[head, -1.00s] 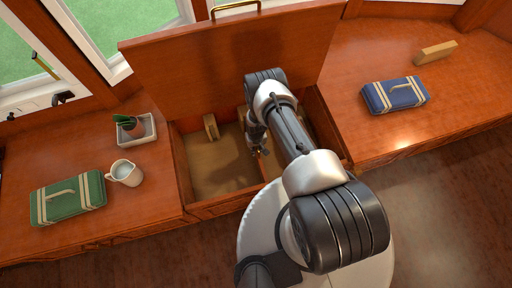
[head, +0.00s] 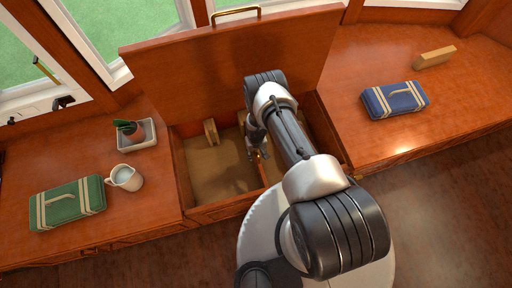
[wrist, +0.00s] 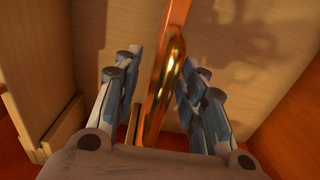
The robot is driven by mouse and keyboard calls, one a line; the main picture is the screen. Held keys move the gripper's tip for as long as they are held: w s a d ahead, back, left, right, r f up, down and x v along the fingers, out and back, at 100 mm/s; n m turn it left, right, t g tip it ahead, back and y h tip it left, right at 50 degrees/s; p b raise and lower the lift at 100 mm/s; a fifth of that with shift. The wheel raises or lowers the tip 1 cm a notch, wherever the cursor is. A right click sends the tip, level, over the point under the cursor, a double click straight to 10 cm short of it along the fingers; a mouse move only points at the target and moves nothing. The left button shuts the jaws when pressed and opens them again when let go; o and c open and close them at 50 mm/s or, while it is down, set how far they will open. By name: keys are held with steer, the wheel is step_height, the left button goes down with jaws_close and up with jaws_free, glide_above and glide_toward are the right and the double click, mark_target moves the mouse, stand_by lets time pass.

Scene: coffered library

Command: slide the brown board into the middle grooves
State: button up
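An open bench box (head: 218,212) has its lid raised behind it. My gripper (head: 258,154) is down inside the box, right of the middle of its opening. In the wrist view my gripper (wrist: 158,70) has its fingers spread on both sides of a thin, glossy reddish-brown board (wrist: 176,20), seen nearly edge-on. A rounded brass piece (wrist: 172,75) sits along the board, close to the right fingers. A gap shows on the left side. Pale wooden strips (wrist: 62,130) stand at the lower left of the wrist view. My arm hides much of the box, and I cannot make out the middle grooves.
A small pale wooden block (head: 211,131) stands in the box's left part. The raised lid (head: 200,70) rises behind my arm. A green case (head: 68,203), a white jug (head: 125,177) and a potted plant (head: 133,130) are left; a blue case (head: 395,99) and a wooden block (head: 435,56) are right.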

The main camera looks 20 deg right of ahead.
step_height(320, 180, up, 11)
steer(key=shift+f, duration=0.1)
stand_by(0.7)
